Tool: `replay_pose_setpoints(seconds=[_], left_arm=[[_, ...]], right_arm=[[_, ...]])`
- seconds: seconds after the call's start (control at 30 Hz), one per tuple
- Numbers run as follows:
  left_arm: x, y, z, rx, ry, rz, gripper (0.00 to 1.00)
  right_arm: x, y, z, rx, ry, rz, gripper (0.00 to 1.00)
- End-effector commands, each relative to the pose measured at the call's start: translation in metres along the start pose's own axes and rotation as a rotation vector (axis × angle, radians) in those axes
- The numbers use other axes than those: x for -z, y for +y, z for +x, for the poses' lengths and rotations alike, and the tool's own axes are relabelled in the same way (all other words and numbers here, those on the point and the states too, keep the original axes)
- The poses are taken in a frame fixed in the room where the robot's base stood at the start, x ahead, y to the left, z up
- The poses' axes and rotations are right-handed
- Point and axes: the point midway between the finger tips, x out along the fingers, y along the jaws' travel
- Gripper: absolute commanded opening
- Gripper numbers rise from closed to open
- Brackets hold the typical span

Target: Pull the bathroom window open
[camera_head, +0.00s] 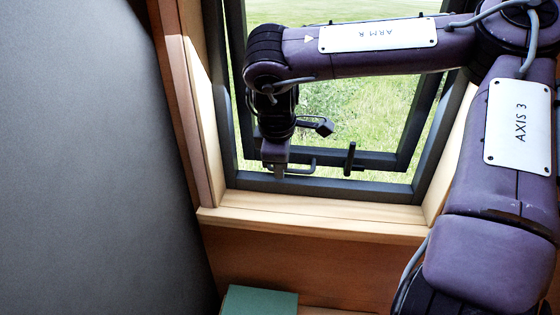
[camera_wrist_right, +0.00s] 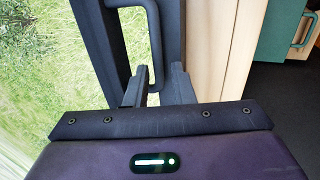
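The bathroom window has a dark sash (camera_head: 385,160) inside a dark outer frame (camera_head: 340,189). A strip of grass shows between the sash's lower rail and the frame, so the sash looks ajar. A dark U-shaped handle (camera_head: 312,166) is on the lower rail; it also shows in the right wrist view (camera_wrist_right: 153,30). My right gripper (camera_head: 280,170) is at the left end of this handle. In the right wrist view its two fingers (camera_wrist_right: 157,80) stand apart with the handle's bar between them, and a gap shows beside the bar. My left gripper is not in view.
A wooden sill (camera_head: 310,216) runs below the window. A large grey surface (camera_head: 90,160) fills the left side. A green box-like object (camera_head: 260,301) is below the sill.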

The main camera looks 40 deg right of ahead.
Motion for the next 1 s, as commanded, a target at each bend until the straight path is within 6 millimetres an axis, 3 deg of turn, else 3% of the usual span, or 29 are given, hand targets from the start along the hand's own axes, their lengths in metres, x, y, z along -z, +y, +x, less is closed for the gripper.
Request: replay_pose_setpoints(seconds=[0.03, 0.17, 0.5, 0.63, 0.8, 1.0], left_arm=[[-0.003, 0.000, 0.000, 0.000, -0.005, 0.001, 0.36], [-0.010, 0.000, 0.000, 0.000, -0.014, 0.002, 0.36], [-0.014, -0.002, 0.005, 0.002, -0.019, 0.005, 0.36], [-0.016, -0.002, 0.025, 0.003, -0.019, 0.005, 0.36], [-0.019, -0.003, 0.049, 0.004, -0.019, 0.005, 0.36], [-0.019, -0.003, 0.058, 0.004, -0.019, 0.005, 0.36]], right_arm=[[0.000, 0.000, 0.000, 0.000, 0.000, 0.000, 0.16], [0.000, 0.000, 0.000, 0.000, 0.000, 0.000, 0.00], [0.000, 0.003, 0.004, -0.008, -0.001, 0.001, 0.00], [0.000, 0.025, 0.017, -0.058, -0.001, 0.004, 0.00], [0.001, 0.066, 0.026, -0.149, 0.000, 0.004, 0.00], [0.000, 0.093, 0.027, -0.205, -0.002, 0.000, 0.00]])
